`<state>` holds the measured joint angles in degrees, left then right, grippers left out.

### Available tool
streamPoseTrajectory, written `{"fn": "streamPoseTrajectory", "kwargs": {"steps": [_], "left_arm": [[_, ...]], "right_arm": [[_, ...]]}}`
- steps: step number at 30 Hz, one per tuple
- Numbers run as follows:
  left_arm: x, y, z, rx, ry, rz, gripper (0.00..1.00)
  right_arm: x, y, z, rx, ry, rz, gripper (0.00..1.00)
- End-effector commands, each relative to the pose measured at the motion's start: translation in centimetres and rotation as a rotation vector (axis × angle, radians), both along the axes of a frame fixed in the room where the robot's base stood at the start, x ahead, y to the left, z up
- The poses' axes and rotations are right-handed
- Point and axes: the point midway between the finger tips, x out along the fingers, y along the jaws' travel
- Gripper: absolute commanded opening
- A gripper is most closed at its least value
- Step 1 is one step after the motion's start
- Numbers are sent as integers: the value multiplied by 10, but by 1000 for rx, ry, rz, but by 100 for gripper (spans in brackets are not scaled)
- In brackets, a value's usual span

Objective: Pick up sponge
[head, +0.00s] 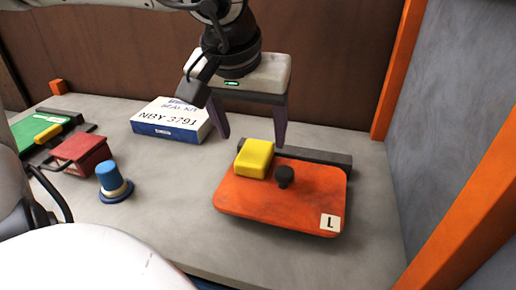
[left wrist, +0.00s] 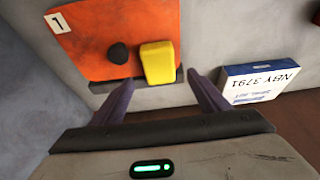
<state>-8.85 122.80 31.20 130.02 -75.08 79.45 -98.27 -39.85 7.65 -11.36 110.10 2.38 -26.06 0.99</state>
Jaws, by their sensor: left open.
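The yellow sponge (head: 254,158) rests on the back left part of an orange plate (head: 270,208) that has a dark knob (head: 284,176) and an "L" label. The left wrist view also shows the sponge (left wrist: 158,62) beside the knob on the plate. My left gripper (head: 250,142) is open and empty, pointing down, with its purple fingers apart near the back of the sponge. In the left wrist view its fingertips (left wrist: 161,82) spread to either side of the sponge's near end. I cannot tell the exact height gap. My right gripper is not seen.
A white and blue box (head: 170,120) marked NBY 3791 stands left of the gripper. A blue knob-like piece (head: 112,182), a red box (head: 80,153) and a green item (head: 35,130) sit further left. Orange posts (head: 400,65) and a grey wall bound the right side.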

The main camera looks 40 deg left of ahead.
Motion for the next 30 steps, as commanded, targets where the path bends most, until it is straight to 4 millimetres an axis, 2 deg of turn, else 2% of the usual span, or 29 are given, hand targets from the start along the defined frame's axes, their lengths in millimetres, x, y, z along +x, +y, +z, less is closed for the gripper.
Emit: {"fn": "streamPoseTrajectory", "kwargs": {"steps": [5,12,21,22,27,30], "left_arm": [[3,2,-14,0,3,-1,69],[13,8,-47,-2,2,0,69],[16,9,-53,-1,-2,0,69],[16,9,-53,-1,-2,0,67],[16,9,-53,0,-1,0,38],[16,9,-53,0,-1,0,24]], "right_arm": [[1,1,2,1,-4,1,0],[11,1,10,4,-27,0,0],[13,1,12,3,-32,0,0],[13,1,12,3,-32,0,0],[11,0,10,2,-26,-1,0],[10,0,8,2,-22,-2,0]]}}
